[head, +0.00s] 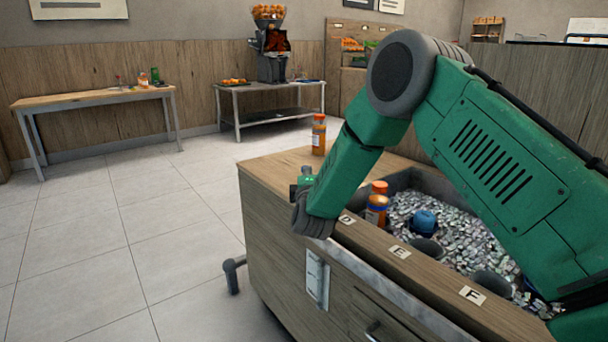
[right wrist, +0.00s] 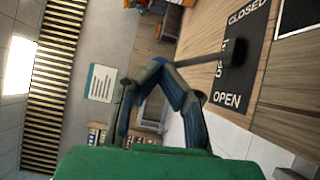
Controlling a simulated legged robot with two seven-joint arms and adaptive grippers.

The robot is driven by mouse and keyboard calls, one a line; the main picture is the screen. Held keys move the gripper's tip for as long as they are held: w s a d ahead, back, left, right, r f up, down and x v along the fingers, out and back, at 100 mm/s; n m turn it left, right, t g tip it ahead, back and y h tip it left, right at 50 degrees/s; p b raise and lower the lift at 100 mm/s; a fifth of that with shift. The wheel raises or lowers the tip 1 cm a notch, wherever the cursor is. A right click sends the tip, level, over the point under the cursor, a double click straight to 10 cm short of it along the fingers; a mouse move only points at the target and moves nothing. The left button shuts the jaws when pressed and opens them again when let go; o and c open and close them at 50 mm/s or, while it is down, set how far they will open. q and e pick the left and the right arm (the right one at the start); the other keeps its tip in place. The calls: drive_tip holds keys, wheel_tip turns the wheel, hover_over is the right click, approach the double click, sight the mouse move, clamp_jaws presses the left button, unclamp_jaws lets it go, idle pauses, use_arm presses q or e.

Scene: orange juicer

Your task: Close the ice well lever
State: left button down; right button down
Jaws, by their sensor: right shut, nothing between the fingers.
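The ice well lever (right wrist: 205,59) is a dark grey bar in the right wrist view. It stands out from a black panel (right wrist: 232,82) marked CLOSED at the top and OPEN at the bottom, and it crosses the panel between the two words. My right gripper (right wrist: 159,64) is shut and empty, with its fingertips close to the lever's outer end; I cannot tell if they touch. In the head view, a grey bar (head: 232,268), apparently this lever, sticks out at the cabinet's left side. My right gripper's fingers are not clear there. My left gripper is not in view.
The wooden cabinet (head: 280,240) holds an ice well (head: 455,225) with bottles in it. An orange bottle (head: 319,135) stands on its top. Two tables and the juicer (head: 272,45) are at the back. The tiled floor (head: 110,240) at left is clear.

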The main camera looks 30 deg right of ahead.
drive_tip(key=d+m+g+y+p, duration=0.1)
drive_tip(key=d+p, duration=0.1)
drive_tip(key=p, duration=0.1)
drive_tip(key=d+r+m+g+y+p, duration=0.1)
drive_tip(key=d+m+p, duration=0.1)
drive_tip(key=p, duration=0.2)
drive_tip(key=d+m+y+p, duration=0.1)
drive_tip(key=d+m+p, duration=0.1)
drive_tip(key=p, duration=0.1)
drive_tip(key=shift+w+r+g, duration=0.25)
drive_tip(key=shift+g, duration=0.15)
drive_tip(key=shift+r+p, duration=0.1)
drive_tip(key=shift+p, duration=0.2)
drive_tip(key=shift+r+p, duration=0.7)
drive_tip(key=shift+r, duration=0.05)
